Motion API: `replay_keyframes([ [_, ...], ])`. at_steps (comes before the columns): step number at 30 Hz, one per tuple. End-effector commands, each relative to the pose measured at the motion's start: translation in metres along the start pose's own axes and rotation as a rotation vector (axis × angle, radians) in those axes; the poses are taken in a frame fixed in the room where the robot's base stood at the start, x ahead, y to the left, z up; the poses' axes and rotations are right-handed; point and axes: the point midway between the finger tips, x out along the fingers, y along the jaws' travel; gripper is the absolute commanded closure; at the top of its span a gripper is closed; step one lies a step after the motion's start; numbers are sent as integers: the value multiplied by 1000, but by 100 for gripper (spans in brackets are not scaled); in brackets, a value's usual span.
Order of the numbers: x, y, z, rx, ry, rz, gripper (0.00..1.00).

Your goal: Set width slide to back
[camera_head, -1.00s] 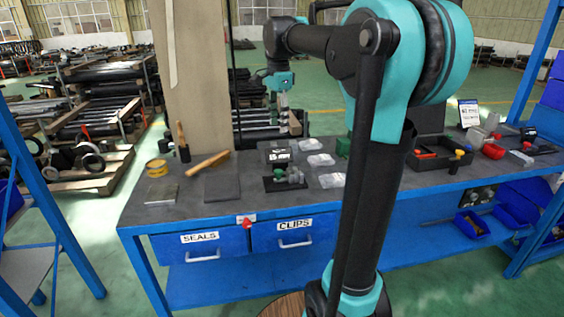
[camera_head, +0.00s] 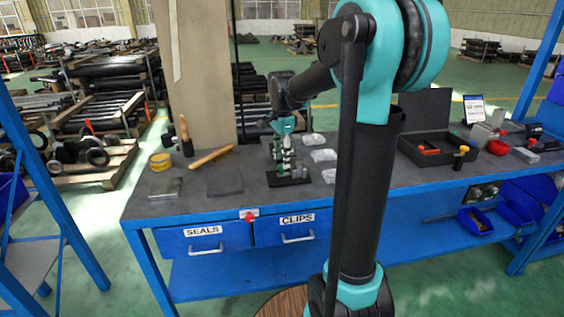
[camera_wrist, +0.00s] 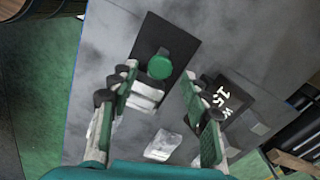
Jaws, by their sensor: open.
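A small fixture with a dark rectangular base (camera_head: 297,180) stands on the grey bench top, to the right of a dark square pad. In the wrist view its black plate (camera_wrist: 180,42) carries a round green knob (camera_wrist: 160,67), with pale grey metal blocks (camera_wrist: 146,96) below it. I cannot tell which part is the width slide. My gripper (camera_wrist: 157,82) is open, its fingers spread on either side of the knob and blocks, pointing down at the fixture. In the head view my gripper (camera_head: 287,168) is over the fixture and hides much of it; contact cannot be told.
Pale flat pieces (camera_head: 318,155) lie behind and right of the fixture. A wooden-handled tool (camera_head: 210,158) and yellow tins (camera_head: 160,162) are at left. An open black case (camera_head: 425,140) is at right.

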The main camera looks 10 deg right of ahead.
Motion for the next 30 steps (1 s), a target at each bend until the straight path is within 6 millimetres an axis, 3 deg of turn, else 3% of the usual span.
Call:
replay_keyframes([
  [6, 17, 0, 0, 0, 0, 0, 53],
  [15, 18, 0, 0, 0, 0, 0, 53],
  [26, 18, 0, 0, 0, 0, 0, 97],
  [30, 18, 0, 0, 0, 0, 0, 100],
])
